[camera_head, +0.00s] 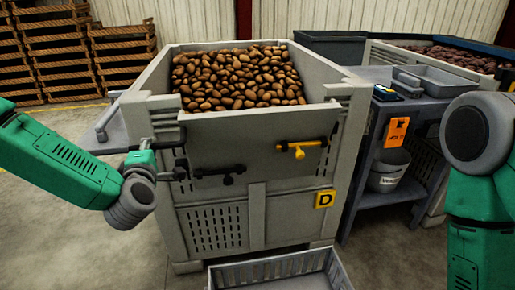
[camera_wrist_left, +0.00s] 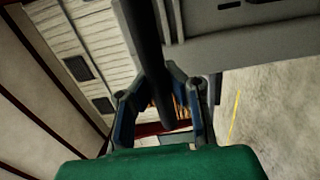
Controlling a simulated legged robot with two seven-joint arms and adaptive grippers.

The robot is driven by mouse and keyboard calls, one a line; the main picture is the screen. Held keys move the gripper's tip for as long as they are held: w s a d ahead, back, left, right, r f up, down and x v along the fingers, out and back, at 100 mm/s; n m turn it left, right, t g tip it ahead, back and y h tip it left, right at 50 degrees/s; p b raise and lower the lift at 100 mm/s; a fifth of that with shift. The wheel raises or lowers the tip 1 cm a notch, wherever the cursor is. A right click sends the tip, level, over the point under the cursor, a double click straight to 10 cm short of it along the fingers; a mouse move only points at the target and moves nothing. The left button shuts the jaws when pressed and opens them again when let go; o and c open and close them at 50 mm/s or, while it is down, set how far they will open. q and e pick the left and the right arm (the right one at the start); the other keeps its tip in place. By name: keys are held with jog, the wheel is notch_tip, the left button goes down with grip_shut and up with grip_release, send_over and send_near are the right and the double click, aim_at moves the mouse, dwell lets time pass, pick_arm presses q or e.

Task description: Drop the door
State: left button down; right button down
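A large grey bin (camera_head: 255,215) full of potatoes stands in the middle of the head view. Its upper front door (camera_head: 250,140) is upright, with a yellow-handled latch (camera_head: 301,149) on the right and a black-handled latch (camera_head: 222,172) on the left. My left gripper (camera_head: 178,160) is at the door's left side, beside the black latch. In the left wrist view, my left gripper's fingers (camera_wrist_left: 163,112) are apart, with a dark bar (camera_wrist_left: 150,60) between them; contact cannot be told. My right arm shows at the right edge, but its gripper is not visible.
A grey crate (camera_head: 275,270) sits on the floor in front of the bin. A side table (camera_head: 400,90) with a grey tray (camera_head: 430,82) and a bucket (camera_head: 388,170) below stands at right. Wooden pallets (camera_head: 60,50) are stacked at back left. Floor at left is clear.

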pick_arm(q)
jog(key=s, duration=0.1)
jog(key=s+f, duration=0.1)
jog(key=s+f+b, duration=0.1)
jog(key=shift+s+d, duration=0.35)
